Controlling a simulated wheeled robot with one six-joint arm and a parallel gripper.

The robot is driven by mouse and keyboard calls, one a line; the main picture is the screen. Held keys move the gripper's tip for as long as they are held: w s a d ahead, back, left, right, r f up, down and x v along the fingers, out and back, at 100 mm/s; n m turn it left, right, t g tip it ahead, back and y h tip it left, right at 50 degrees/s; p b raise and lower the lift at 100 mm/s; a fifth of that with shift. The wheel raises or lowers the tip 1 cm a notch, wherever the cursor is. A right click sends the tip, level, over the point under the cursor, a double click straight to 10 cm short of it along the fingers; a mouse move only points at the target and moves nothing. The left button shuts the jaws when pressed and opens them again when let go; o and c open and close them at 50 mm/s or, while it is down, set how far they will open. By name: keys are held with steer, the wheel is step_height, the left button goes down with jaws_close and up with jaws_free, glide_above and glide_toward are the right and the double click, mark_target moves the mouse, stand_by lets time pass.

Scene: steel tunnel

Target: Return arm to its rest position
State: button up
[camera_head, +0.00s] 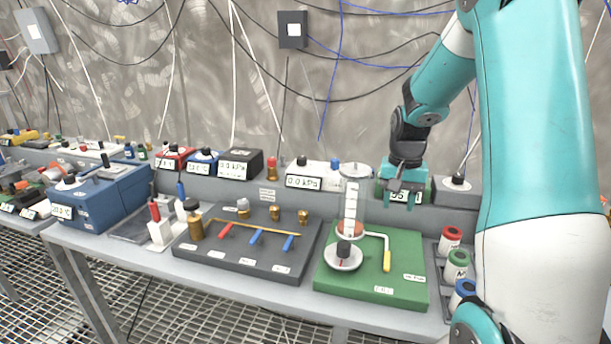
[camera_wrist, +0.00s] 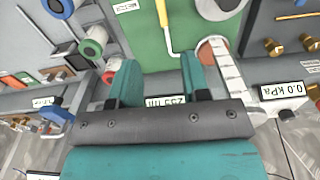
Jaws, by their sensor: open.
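My gripper (camera_head: 405,197) hangs at the back of the bench above the green board (camera_head: 340,290), in front of a small digital readout. Its two teal fingers (camera_wrist: 158,84) are apart and nothing shows between them. In the wrist view the green board (camera_wrist: 160,52) lies beyond the fingertips. My arm comes down from the upper right of the head view, with the elbow raised and the wrist pointing down.
A clear graduated cylinder (camera_head: 351,205) stands left of my gripper on the green board. A yellow-handled lever (camera_head: 387,260) is below it. Red, green and blue-capped spools (camera_head: 457,262) stand at right. A dark board (camera_head: 250,258) with valves lies left. The wall is behind.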

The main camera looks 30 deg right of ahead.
steer(key=s+a+r+n+t+y, duration=0.1)
steer(key=a+r+n, duration=0.25)
steer(key=a, duration=0.75)
steer(key=s+a+r+n+y, duration=0.1)
steer(key=a+r+n, duration=0.3)
steer(key=a, duration=0.8)
steer(key=s+a+r+n+g+y, duration=0.1)
steer(key=s+a+n+y, duration=0.1)
steer(key=s+a+n, duration=0.7)
steer(key=s+a, duration=0.4)
steer(key=a, duration=0.1)
steer(key=shift+s+r+n, duration=0.2)
steer(key=shift+s+n, duration=0.15)
steer(key=shift+s, duration=0.05)
